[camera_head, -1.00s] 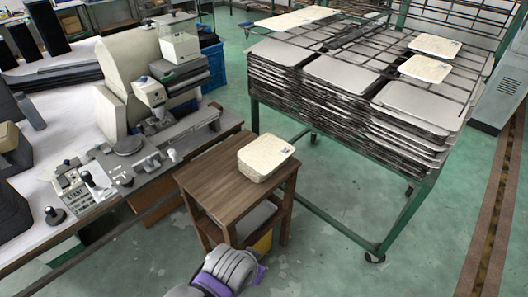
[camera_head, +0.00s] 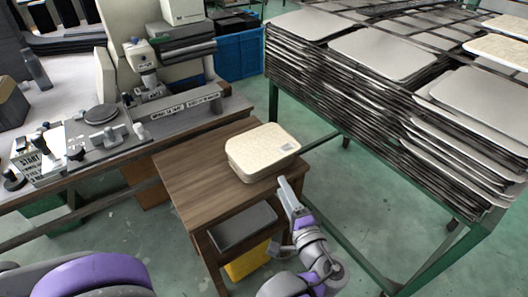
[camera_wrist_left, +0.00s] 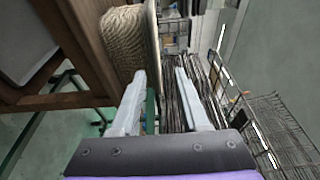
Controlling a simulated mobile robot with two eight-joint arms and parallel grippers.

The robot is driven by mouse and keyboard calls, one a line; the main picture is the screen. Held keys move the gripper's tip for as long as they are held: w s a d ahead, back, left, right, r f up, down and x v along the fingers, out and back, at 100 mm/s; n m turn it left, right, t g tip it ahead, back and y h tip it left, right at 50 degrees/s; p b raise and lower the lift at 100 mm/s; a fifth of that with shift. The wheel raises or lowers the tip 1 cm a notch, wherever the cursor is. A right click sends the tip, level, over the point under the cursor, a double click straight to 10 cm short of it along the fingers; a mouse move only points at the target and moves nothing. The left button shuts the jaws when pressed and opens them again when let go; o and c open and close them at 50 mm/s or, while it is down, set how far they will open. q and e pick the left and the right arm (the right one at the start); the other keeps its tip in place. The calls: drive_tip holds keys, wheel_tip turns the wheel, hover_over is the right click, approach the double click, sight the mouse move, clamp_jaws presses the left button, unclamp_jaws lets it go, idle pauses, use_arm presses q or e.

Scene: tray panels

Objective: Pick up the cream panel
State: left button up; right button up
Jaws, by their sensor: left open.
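The cream panel (camera_head: 264,143) lies on top of a thick cream stack on the small wooden table, with a small grey label near its right corner. My left gripper (camera_head: 288,192) is open and empty at the table's near right edge, just in front of and below the stack. In the left wrist view, the two fingers (camera_wrist_left: 160,74) point at the stack's ribbed side (camera_wrist_left: 127,42). The top panel's pale edge (camera_wrist_left: 153,35) lines up with the gap between the fingertips. I cannot tell whether a finger touches the stack. My right gripper is not identifiable in either view.
The wooden table (camera_head: 185,165) has a lower shelf with a grey panel and a yellow bin (camera_head: 248,262). A green-framed rack (camera_head: 330,115) piled with grey trays stands close on the right. A workbench with a machine (camera_head: 150,110) stands behind left.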

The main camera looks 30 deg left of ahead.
sight(254, 154)
use_arm(q)
drive_tip(key=b+x, duration=0.1)
drive_tip(key=x, duration=0.7)
drive_tip(key=shift+w+a+f, duration=0.25)
drive_tip(key=shift+a+f, duration=0.05)
drive_tip(key=shift+f, duration=0.1)
clamp_jaws()
